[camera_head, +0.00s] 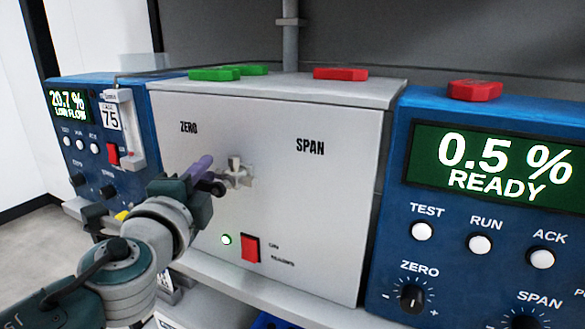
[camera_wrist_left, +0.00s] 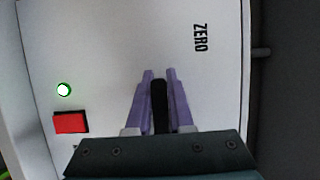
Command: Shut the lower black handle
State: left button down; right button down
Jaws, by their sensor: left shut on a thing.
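The pale grey panel box (camera_head: 285,190) carries a metal valve fitting (camera_head: 238,172) on its front, between the ZERO and SPAN labels and below them. My left gripper (camera_head: 208,172) is in front of the panel, just left of this fitting. In the left wrist view, a black handle (camera_wrist_left: 159,105) lies between its two purple fingers, which are shut on it. In the head view, only a short dark end of the handle shows beside the fingers; the gripper hides the rest. I cannot tell whether a second black handle is behind the gripper. My right gripper is not in view.
A red switch (camera_head: 250,248) and a lit green-ringed button (camera_head: 226,239) are low on the panel. A blue analyser (camera_head: 400,150) reading 0.5 % READY stands at right; another blue unit (camera_head: 75,160) stands at left. Green tags (camera_head: 214,74) and red tags (camera_head: 341,74) lie on top.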

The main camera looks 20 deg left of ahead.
aim_at(248, 208)
pick_arm(q)
jog(key=shift+f, duration=0.1)
dwell(0.3)
jog(key=d+f+n+g+h+p, duration=0.1)
jog(key=n+p, duration=0.1)
jog(key=n, duration=0.1)
jog(key=d+f+n+g+h+p, duration=0.1)
jog(key=n+h+p, duration=0.1)
jog(key=n+p, duration=0.1)
jog(key=d+f+n+g+h+p, duration=0.1)
jog(key=f+n+p, duration=0.1)
jog(key=n, duration=0.2)
jog(key=shift+s+d+f+n+h+p, duration=0.1)
jog(key=shift+n+h+p, duration=0.2)
jog(key=shift+n, duration=0.1)
jog(key=shift+d+f+n+g+h+p, duration=0.15)
jog(key=shift+d+n+h+p, duration=0.2)
jog(key=shift+d+n+h, duration=0.25)
jog(key=shift+d+f+n+g+h+p, duration=0.15)
jog(key=shift+d+n+h+p, duration=0.2)
jog(key=shift+n, duration=0.35)
jog(key=c, duration=0.8)
grip_release()
jog(key=shift+s+f, duration=0.1)
